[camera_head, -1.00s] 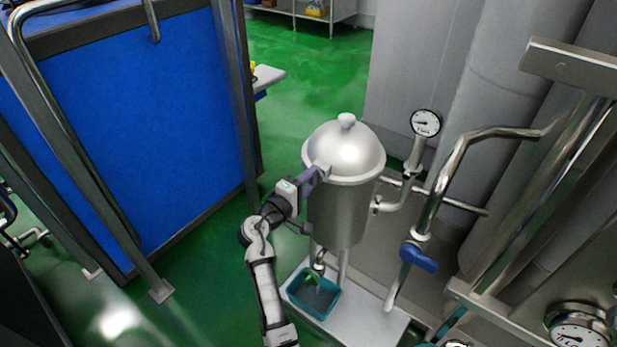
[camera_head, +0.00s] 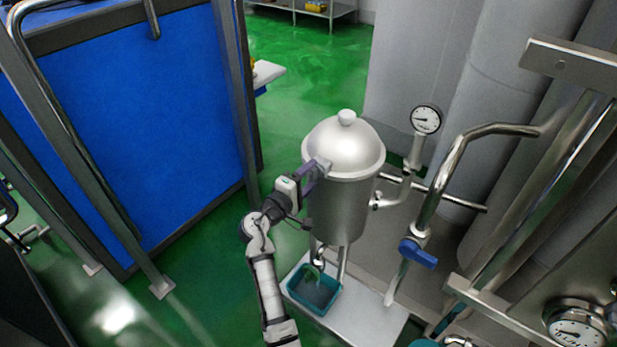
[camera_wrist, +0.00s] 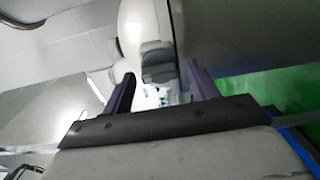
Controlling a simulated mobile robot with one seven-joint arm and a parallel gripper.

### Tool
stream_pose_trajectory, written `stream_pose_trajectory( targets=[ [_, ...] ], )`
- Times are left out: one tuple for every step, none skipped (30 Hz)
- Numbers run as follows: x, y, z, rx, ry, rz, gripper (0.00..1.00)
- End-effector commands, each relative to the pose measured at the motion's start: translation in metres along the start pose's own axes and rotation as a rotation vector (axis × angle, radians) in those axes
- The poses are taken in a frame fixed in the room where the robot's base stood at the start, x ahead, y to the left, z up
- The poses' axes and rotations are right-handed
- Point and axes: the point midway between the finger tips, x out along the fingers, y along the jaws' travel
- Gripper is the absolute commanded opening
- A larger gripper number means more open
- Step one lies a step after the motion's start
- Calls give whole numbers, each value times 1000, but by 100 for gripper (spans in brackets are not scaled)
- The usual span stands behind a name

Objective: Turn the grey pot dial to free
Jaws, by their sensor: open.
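The steel pot (camera_head: 338,210) stands upright with its domed lid (camera_head: 345,145) on. A small grey dial (camera_head: 324,163) sits at the left side of the lid's rim. In the wrist view the grey dial (camera_wrist: 158,65) shows as a blocky piece at the seam between the pale lid and the darker pot wall. My gripper (camera_head: 319,172) is at the pot's left side, close to the dial. Its purple fingers are open, and in the wrist view my gripper (camera_wrist: 160,78) has one finger on each side of the dial. Contact and the dial's markings cannot be made out.
A pressure gauge (camera_head: 425,119) and pipes stand right of the pot. A blue-handled valve (camera_head: 417,252) is lower right. A teal tray (camera_head: 314,290) sits under the pot on a white stand (camera_head: 366,318). A blue panel (camera_head: 130,120) stands left; green floor (camera_head: 215,230) between is clear.

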Motion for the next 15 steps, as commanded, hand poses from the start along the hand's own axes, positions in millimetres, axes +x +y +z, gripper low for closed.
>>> stream_pose_trajectory(
  targets=[
    [0,0,0,1,0,0,59],
    [-1,0,0,1,0,0,59],
    [-3,0,0,1,1,1,59],
    [-5,0,0,1,1,1,59],
    [-8,-1,-1,1,2,1,59],
    [-13,-1,-1,1,2,1,59],
    [-17,-2,-1,1,2,1,59],
    [-23,-2,-1,1,2,1,59],
    [-31,-3,-1,2,4,0,59],
    [-38,-3,-1,2,5,0,59],
    [-45,-3,-1,2,5,0,59],
    [-54,-4,-1,2,4,0,59],
    [-62,-4,-1,1,5,0,59],
    [-69,-3,-1,1,5,1,59],
    [-78,-4,-1,1,5,0,59]
  ],
)
